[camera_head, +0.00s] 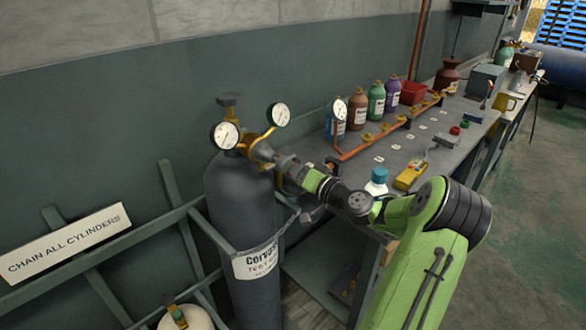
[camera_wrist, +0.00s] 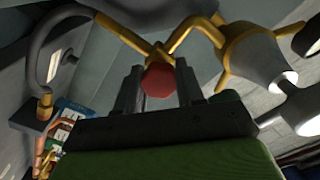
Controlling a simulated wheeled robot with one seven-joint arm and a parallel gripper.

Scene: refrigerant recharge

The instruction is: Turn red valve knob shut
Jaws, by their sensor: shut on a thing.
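The red valve knob (camera_wrist: 158,82) shows in the wrist view, between the two dark fingers of my gripper (camera_wrist: 160,74). The fingers are shut on it from either side. Brass pipework (camera_wrist: 150,45) of the regulator lies just beyond the knob. In the head view my gripper (camera_head: 276,162) reaches the brass regulator (camera_head: 259,148) on top of the dark grey cylinder (camera_head: 240,200). The red knob is hidden there behind the gripper. Two round gauges, left (camera_head: 225,135) and right (camera_head: 278,115), stand above the regulator.
A grey workbench (camera_head: 425,160) on the right carries a copper manifold (camera_head: 375,138), several coloured bottles, a yellow meter (camera_head: 411,175) and a blue-capped bottle (camera_head: 377,182). A metal rack rail (camera_head: 140,234) surrounds the cylinder. The wall is close behind. Open floor lies at right.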

